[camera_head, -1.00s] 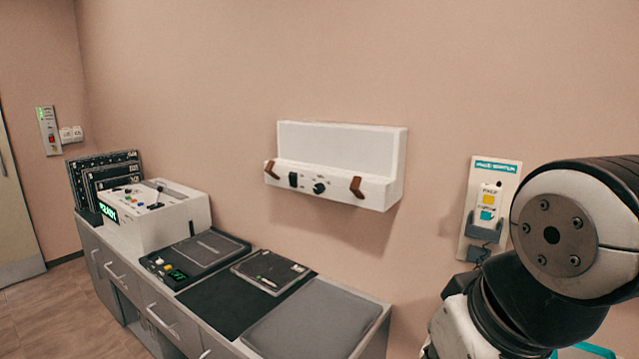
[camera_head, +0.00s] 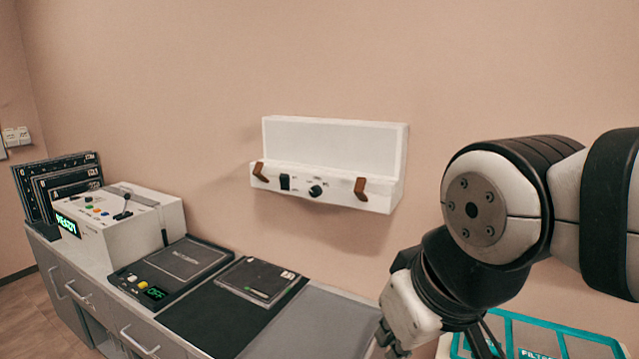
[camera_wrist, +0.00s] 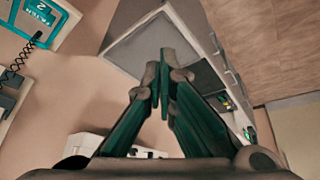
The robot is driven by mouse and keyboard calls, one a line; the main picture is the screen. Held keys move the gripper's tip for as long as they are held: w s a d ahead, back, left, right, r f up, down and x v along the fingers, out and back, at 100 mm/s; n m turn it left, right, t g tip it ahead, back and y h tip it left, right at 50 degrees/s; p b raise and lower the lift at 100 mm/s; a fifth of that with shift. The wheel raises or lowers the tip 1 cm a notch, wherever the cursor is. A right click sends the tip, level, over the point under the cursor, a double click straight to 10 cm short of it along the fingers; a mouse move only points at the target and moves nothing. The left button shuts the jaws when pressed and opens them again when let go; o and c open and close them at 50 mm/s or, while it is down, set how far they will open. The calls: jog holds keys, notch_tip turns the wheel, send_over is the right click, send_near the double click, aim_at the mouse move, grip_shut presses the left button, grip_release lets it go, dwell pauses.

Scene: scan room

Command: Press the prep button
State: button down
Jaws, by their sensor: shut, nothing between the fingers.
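The prep button cannot be seen now. The wall panel with a yellow and a teal button, seen at the right in the earlier head view, is behind my arm in the current one. In the wrist view, part of a pale wall panel (camera_wrist: 9,112) with a dark holder and a coiled cord shows at the left edge, its buttons out of view. My gripper (camera_wrist: 160,82) is shut and empty, its green-black fingers together in front of the bench's grey top. In the head view my wrist hangs low at the right.
A bench (camera_head: 140,334) carries a console (camera_head: 120,225), a black scanner unit (camera_head: 170,268) and a dark tablet (camera_head: 262,279). A white wall box (camera_head: 330,165) hangs above. The wall between is clear.

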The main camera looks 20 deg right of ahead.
jog(key=w+d+r+n+t+h+p, duration=0.25)
jog(key=w+d+n, duration=0.55)
jog(key=d, duration=0.4)
jog(key=w+d+r+n+t+h+p, duration=0.25)
jog(key=w+d+r+n, duration=0.2)
jog(key=w+d, duration=0.7)
jog(key=s+d+f+n+t+y+p, duration=0.1)
jog(key=s+d+f+n+t+y, duration=0.1)
jog(key=d+n, duration=0.4)
jog(key=s+d+f+n+t+y+p, duration=0.2)
jog(key=d+n, duration=0.4)
jog(key=n, duration=0.3)
jog(key=shift+s+d+f+t, duration=0.15)
jog(key=shift+s+f+t, duration=0.1)
jog(key=shift+f+t, duration=0.75)
jog(key=shift+d+r, duration=0.1)
jog(key=shift+r, duration=0.15)
jog(key=w+d+b, duration=0.1)
jog(key=w+d, duration=0.4)
jog(key=d, duration=0.1)
jog(key=shift+w+d+b, duration=0.25)
jog(key=shift+w+b, duration=0.05)
jog(key=shift+w, duration=0.1)
jog(key=shift+d, duration=0.1)
jog(key=shift+w+d, duration=0.2)
jog(key=shift+w, duration=0.05)
